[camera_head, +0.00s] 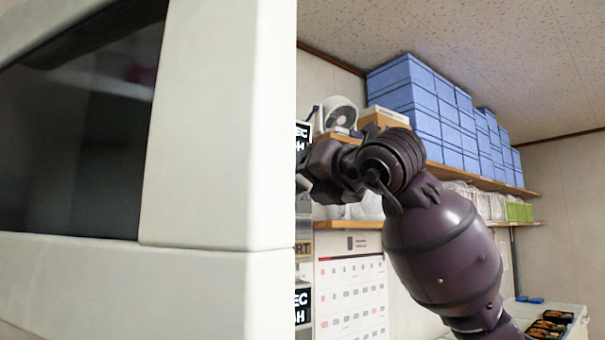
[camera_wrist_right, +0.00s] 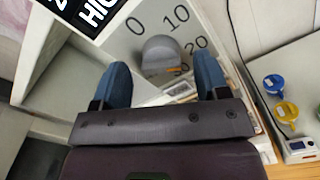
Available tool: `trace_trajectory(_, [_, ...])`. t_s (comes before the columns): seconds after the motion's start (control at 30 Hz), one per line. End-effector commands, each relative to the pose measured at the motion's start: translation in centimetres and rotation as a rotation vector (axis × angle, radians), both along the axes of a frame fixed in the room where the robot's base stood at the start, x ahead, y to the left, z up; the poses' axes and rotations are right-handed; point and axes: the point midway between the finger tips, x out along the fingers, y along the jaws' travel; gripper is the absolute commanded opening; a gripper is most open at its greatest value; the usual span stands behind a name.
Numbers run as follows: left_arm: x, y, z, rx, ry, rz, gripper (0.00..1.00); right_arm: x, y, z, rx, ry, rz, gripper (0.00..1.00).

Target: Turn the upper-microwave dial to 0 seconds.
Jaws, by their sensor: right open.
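The grey dial (camera_wrist_right: 160,53) shows in the right wrist view on a light panel, with the printed marks 0, 10 and 20 around its upper and right side. I cannot tell which mark it points to. My right gripper (camera_wrist_right: 163,78) is open, with one blue fingertip on each side of the dial's lower part in the picture. I cannot tell whether either finger touches it. In the head view the white microwave (camera_head: 205,130) fills the left side, and its edge hides my right fingertips and the dial. My left gripper is not in view.
A black-and-white sign (camera_wrist_right: 92,14) sits beside the dial panel. A shelf (camera_head: 465,176) with blue boxes (camera_head: 410,90) and a small fan (camera_head: 340,113) runs along the wall behind my right arm. A calendar (camera_head: 350,295) hangs below it. Food trays (camera_head: 550,322) stand at lower right.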

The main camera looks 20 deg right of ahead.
Motion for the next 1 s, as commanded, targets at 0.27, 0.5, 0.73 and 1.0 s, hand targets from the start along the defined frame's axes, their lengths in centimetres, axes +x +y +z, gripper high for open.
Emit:
trace_trajectory(0.27, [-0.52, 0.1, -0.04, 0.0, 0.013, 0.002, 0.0, 1.37, 0.52, -0.06, -0.001, 0.0, 0.001, 0.68])
trace_trajectory(0.5, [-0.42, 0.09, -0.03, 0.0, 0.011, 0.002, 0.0, 1.37, 0.53, -0.09, -0.002, 0.0, 0.001, 0.67])
trace_trajectory(0.73, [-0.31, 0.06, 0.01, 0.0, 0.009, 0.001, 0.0, 1.36, 0.52, -0.08, -0.001, 0.0, 0.001, 0.31])
trace_trajectory(1.0, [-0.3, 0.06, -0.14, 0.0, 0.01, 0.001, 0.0, 1.35, 0.51, -0.11, -0.013, -0.004, 0.0, 0.19])
